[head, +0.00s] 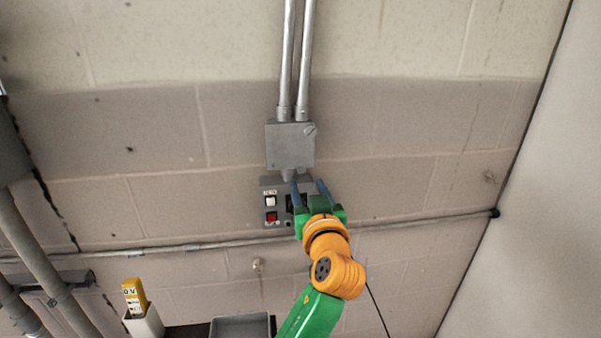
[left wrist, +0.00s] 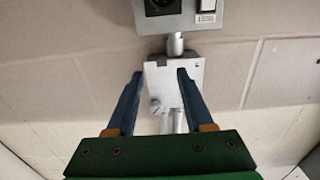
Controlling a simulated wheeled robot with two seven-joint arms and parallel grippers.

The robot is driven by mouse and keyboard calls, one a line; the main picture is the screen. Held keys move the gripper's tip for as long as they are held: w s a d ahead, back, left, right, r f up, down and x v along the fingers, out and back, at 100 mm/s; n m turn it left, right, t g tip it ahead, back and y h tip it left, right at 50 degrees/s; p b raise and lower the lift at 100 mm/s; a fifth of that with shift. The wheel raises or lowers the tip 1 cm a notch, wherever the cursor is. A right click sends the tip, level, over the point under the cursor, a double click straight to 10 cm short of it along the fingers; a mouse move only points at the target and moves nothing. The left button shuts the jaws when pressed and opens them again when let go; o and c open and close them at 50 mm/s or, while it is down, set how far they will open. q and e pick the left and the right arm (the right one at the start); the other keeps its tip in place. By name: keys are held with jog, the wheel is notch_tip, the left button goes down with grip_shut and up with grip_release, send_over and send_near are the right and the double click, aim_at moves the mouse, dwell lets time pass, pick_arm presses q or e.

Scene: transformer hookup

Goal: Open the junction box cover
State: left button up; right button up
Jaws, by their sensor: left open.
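The grey junction box (head: 289,146) is fixed to the block wall, with two metal conduits entering from above. Its flat cover appears closed, with a round fastener (head: 310,130) near the upper right corner. My left gripper (head: 308,183) is open and empty, with its blue fingers pointing up just below the box, in front of the switch panel. In the left wrist view the box (left wrist: 172,88) appears upside down, between and beyond the open fingertips (left wrist: 160,74). I cannot tell the exact gap to the cover. My right gripper is out of view.
A switch panel (head: 271,212) with a white and a red switch sits below the box, partly hidden by my gripper. A horizontal conduit (head: 400,224) runs along the wall. A yellow meter (head: 134,293) and a grey bin (head: 240,328) are low on the left.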

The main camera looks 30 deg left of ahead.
aim_at(302, 173)
pick_arm(q)
jog(key=shift+w+a+r+p, duration=0.75)
jog(key=shift+w+a+p, duration=0.3)
jog(key=shift+p, duration=0.15)
jog(key=shift+w+a, duration=0.2)
jog(key=shift+w, duration=0.05)
jog(key=shift+w+a+f, duration=0.4)
jog(key=shift+w+f, duration=0.15)
jog(key=shift+w, duration=0.1)
jog(key=shift+s+d+r, duration=0.1)
jog(key=shift+s, duration=0.05)
grip_shut()
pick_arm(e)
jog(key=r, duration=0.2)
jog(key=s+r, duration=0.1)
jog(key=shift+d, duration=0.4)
